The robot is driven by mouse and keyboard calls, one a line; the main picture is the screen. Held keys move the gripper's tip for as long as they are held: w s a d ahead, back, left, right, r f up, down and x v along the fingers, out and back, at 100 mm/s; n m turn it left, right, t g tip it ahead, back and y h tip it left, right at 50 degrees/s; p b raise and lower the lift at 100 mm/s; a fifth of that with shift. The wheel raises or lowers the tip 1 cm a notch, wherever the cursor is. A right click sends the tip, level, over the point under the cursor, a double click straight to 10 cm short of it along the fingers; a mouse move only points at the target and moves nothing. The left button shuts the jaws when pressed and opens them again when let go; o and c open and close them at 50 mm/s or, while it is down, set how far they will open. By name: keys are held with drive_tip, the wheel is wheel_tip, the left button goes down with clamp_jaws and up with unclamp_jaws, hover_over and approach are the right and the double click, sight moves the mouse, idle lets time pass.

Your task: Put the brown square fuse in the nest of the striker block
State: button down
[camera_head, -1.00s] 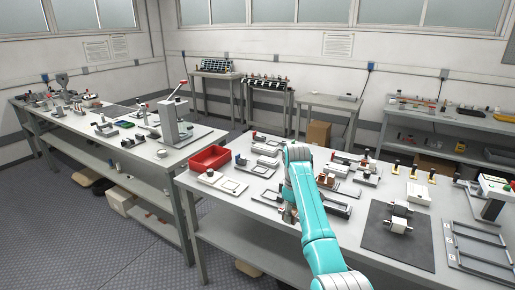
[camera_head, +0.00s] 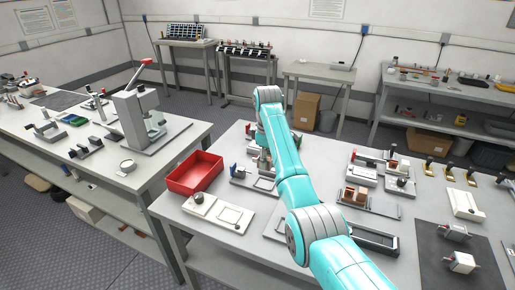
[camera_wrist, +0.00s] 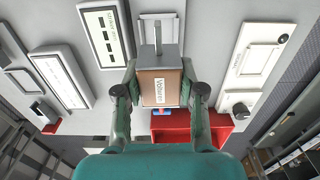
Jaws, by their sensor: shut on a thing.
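In the wrist view a brown square fuse (camera_wrist: 160,88) with a white label sits between the two fingers of my gripper (camera_wrist: 161,92), which is shut on it. A grey block (camera_wrist: 158,38) with a slotted top lies just beyond the fuse. I cannot tell whether it is the striker block, or whether the fuse touches it. In the head view my arm hides most of the gripper and the fuse, over the near bench behind the red bin.
An open red bin (camera_head: 195,173) stands at the bench's left edge. A white plate (camera_head: 220,212) lies in front of it. A lever press (camera_head: 140,115) stands on the left bench.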

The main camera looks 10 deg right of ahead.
sight(265, 184)
drive_tip(key=shift+w+f, duration=0.1)
drive_tip(key=shift+w, duration=0.1)
drive_tip(key=shift+f, duration=3.4)
drive_tip(key=shift+f, duration=0.7)
drive_tip(key=c, duration=0.6)
unclamp_jaws()
drive_tip(key=shift+r, duration=0.1)
